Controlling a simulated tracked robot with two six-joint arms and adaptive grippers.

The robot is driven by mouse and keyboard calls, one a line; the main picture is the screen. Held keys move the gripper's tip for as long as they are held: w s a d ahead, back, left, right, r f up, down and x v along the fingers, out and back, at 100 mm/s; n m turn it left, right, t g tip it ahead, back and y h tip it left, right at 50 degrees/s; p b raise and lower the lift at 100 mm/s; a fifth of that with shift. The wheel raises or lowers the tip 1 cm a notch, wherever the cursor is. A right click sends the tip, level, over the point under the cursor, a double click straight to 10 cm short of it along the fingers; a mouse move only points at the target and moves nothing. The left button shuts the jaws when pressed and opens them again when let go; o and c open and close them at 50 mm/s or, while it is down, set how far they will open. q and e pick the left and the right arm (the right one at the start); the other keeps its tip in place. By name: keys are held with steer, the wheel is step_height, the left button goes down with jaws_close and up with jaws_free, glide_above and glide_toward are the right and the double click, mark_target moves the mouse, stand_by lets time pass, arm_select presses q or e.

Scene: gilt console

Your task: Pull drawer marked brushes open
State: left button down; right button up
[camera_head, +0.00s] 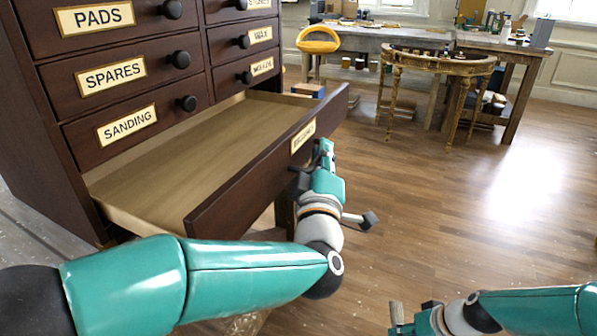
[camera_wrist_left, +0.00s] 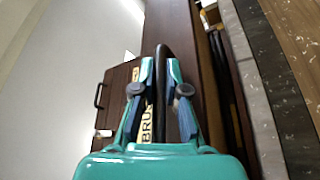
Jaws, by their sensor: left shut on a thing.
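The wide bottom drawer (camera_head: 250,176) of the dark brown cabinet stands well open, and its pale wooden inside looks empty. Its cream label (camera_head: 303,136) is partly blurred in the head view; in the left wrist view the label (camera_wrist_left: 146,125) shows the letters "BRU". My left gripper (camera_head: 303,180) is at the drawer's front, below the label. In the left wrist view its fingers (camera_wrist_left: 161,75) are shut on a dark handle (camera_wrist_left: 161,55). My right gripper (camera_head: 412,318) is at the bottom edge of the head view, apart from the drawer, its fingers partly cut off.
Closed small drawers labelled PADS (camera_head: 95,18), SPARES (camera_head: 110,76) and SANDING (camera_head: 127,123) are above, with dark round knobs. A gilt console (camera_head: 437,63) and a workbench (camera_head: 515,50) stand farther back. The wooden floor (camera_head: 450,200) to the right is clear.

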arm_select(q)
steer(key=shift+s+d+f, duration=0.1)
steer(key=shift+d+f, duration=0.15)
steer(key=shift+d, duration=0.1)
steer(key=c, duration=1.5)
jaws_free()
steer(key=shift+r, duration=0.1)
steer(key=v, duration=1.2)
